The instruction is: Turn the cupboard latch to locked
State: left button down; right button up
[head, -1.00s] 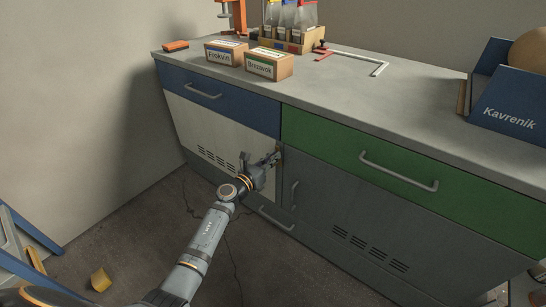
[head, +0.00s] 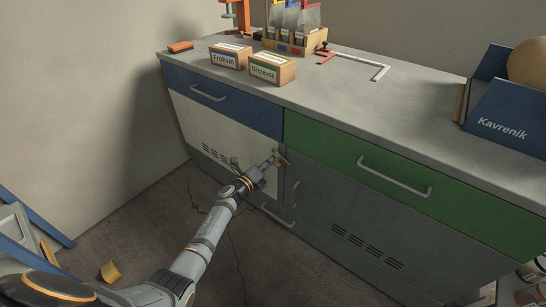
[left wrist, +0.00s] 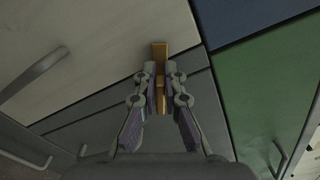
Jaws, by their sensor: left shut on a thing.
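The brass-coloured latch (head: 283,157) is at the upper edge between the cream cupboard door (head: 228,148) and the grey door (head: 345,190). It looks slanted in the head view. In the left wrist view, the latch (left wrist: 160,54) is a narrow yellow bar running between the fingertips and showing beyond them. My left gripper (head: 276,160) reaches it from the front. In the left wrist view, the left gripper (left wrist: 160,78) is shut on the latch, with a finger on each side. Part of the latch is hidden by the fingers. My right gripper is not in view.
A green drawer (head: 395,180) and a blue drawer (head: 215,98) sit above the doors, each with a protruding handle. Boxes stand on the bench top (head: 350,95). A yellow block (head: 110,272) lies on the floor at the left.

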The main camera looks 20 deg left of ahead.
pick_arm(q)
jog(key=n, duration=0.2)
jog(key=n+p, duration=0.1)
jog(key=n, duration=0.1)
jog(key=shift+a+f+n+p, duration=0.1)
jog(key=shift+f+n+p, duration=0.2)
jog(key=shift+f, duration=0.05)
jog(key=shift+n, duration=0.4)
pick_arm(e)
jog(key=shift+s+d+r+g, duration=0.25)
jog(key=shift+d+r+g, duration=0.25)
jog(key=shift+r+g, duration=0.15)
pick_arm(q)
jog(key=c, duration=1.4)
grip_release()
jog(key=shift+c, duration=0.2)
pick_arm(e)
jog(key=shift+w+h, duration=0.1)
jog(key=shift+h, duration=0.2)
pick_arm(q)
jog(key=v, duration=1.2)
